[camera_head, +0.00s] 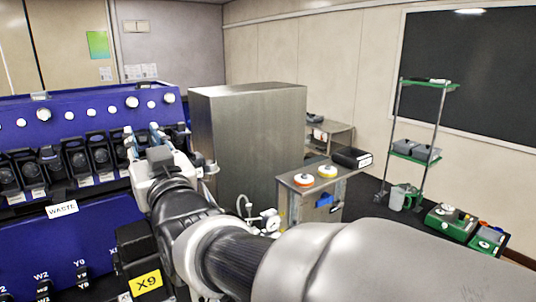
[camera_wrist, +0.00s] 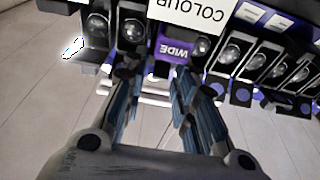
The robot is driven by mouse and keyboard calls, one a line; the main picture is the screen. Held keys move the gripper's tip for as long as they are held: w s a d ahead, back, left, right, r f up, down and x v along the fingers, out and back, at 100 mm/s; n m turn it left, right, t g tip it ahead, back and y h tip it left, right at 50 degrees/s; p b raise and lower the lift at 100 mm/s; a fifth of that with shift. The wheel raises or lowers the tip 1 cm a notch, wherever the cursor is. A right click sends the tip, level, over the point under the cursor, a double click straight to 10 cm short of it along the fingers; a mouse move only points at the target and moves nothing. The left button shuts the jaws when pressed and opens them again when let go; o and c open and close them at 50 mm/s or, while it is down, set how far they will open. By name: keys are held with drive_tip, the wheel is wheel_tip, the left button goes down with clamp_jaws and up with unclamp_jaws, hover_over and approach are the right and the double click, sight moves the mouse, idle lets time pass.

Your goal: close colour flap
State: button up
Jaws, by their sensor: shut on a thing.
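My gripper (camera_head: 146,141) is up against the front of the blue machine in the head view. In the wrist view its two blue-grey fingers (camera_wrist: 152,78) stand apart, with their tips close under an upside-down white label reading COLOUR (camera_wrist: 200,8). A purple block marked WIDE (camera_wrist: 174,50) sits just below that label, beside the right fingertip. The fingers are shut on a small part at the colour station, which I take to be the colour flap. The tips largely hide it, so its angle cannot be told.
A row of dark round-windowed units (camera_wrist: 262,58) runs along the machine beside the fingers. A WASTE label (camera_head: 62,209) and an X9 box (camera_head: 146,283) are on the near side. A steel cabinet (camera_head: 250,130) stands right of the machine. A trolley (camera_head: 308,200) stands beyond.

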drive_tip(key=shift+b, duration=0.45)
drive_tip(key=o, duration=0.7)
drive_tip(key=shift+f, duration=0.1)
wheel_tip(320, 180, up, 10)
drive_tip(key=shift+r, duration=0.1)
